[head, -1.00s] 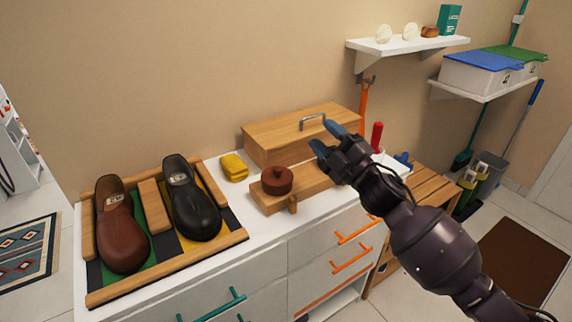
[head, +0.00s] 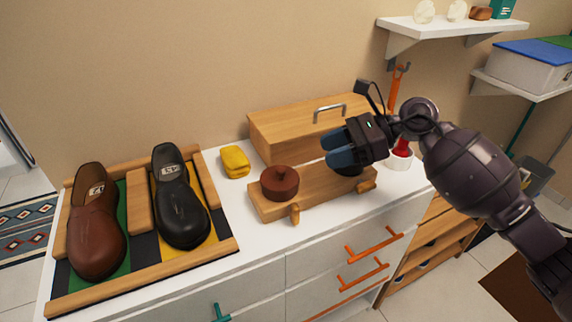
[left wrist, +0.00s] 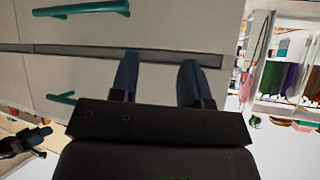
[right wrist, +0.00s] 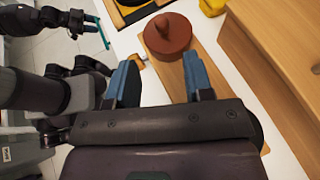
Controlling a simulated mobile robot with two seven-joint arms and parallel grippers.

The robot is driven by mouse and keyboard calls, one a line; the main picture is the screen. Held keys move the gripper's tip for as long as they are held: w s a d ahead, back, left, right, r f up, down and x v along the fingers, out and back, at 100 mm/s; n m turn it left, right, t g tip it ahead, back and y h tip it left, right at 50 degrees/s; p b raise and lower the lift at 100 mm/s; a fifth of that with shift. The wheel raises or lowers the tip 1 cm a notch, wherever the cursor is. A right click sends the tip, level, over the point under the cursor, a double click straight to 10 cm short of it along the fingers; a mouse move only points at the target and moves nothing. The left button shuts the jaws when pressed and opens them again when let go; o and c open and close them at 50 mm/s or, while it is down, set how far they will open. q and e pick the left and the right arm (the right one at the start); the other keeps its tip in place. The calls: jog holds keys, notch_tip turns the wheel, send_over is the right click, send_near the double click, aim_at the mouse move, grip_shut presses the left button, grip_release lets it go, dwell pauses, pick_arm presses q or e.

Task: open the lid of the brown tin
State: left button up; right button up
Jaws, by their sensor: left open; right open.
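The brown tin (head: 280,184) sits upright on the left part of a wooden stand (head: 318,197) on the white counter. Its lid is on and has a small knob on top. My right gripper (head: 340,150) is open and empty, to the right of the tin and above the stand. In the right wrist view the tin (right wrist: 168,35) lies ahead of the open blue fingers (right wrist: 158,82), apart from them. A dark round thing on the stand is partly hidden below my right gripper. My left gripper (left wrist: 157,80) is open and empty in front of the drawer fronts, and is outside the head view.
A wooden box (head: 300,128) with a metal handle stands behind the stand. A folded yellow cloth (head: 235,161) lies left of it. A brown shoe (head: 97,222) and a black shoe (head: 180,200) rest in a wooden tray at left.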

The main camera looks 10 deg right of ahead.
aim_at(282, 168)
jog(key=x, duration=1)
jog(key=shift+w+a+f, duration=0.1)
jog(key=shift+a+f, duration=0.05)
jog(key=shift+a, duration=0.05)
jog(key=shift+c, duration=0.3)
grip_shut()
